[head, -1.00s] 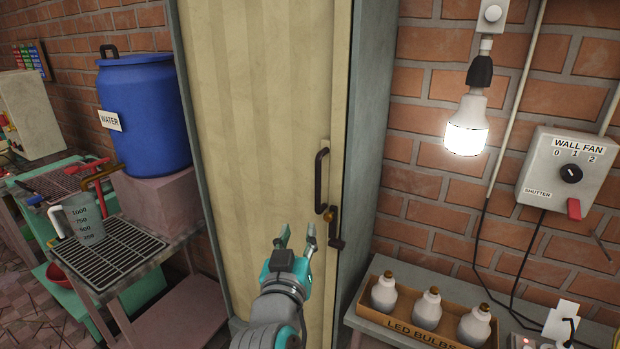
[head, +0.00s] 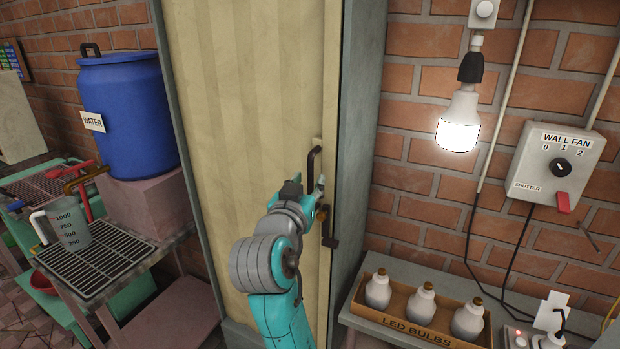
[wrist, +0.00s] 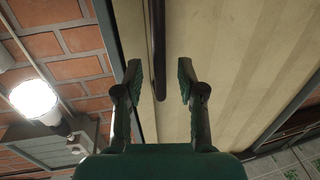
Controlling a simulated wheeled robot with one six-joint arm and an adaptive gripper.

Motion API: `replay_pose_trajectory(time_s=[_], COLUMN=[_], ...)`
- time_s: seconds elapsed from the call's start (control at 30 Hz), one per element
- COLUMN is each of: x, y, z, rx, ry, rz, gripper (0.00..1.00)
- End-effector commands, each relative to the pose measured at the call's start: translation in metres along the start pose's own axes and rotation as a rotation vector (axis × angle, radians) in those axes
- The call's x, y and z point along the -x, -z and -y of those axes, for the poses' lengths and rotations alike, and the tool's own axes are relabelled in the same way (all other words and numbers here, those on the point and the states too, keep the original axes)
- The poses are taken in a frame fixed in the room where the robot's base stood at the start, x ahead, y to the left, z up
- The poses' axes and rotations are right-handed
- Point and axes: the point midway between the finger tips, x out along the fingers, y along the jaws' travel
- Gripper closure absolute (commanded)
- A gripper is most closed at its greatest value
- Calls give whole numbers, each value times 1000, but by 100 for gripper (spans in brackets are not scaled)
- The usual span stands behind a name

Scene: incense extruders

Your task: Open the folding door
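The cream folding door (head: 240,110) stands upright in its grey frame and looks shut. Its dark vertical bar handle (head: 312,162) is on the right side of the door. Below the handle is a dark latch lever (head: 329,240) with a small brass knob, partly behind my gripper. My gripper (head: 309,188) is at the lower part of the handle. In the wrist view, my gripper (wrist: 160,78) is open, with the handle (wrist: 158,45) showing between its two fingers and a gap on both sides. I cannot tell whether the handle is at fingertip depth.
On the left, a blue water barrel (head: 122,115) stands on a pink block, beside a rack with a measuring jug (head: 70,226). On the right, a low shelf holds a box of LED bulbs (head: 405,322). A lit bulb (head: 459,125) hangs by the fan switch box (head: 558,165).

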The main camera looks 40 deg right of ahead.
Motion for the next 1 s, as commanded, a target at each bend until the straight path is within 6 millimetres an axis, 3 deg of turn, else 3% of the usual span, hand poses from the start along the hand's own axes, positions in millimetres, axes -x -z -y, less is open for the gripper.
replay_pose_trajectory(time_s=[0.2,0.57,0.7,0.73,1.0], x=[-21,-25,-25,-25,-25], y=[0,0,0,0,0], z=[0,0,0,0,1], rx=[0,-1,0,0,0], ry=[-1,1,1,1,1], rz=[1,0,0,0,0], gripper=[61,61,96,100,100])
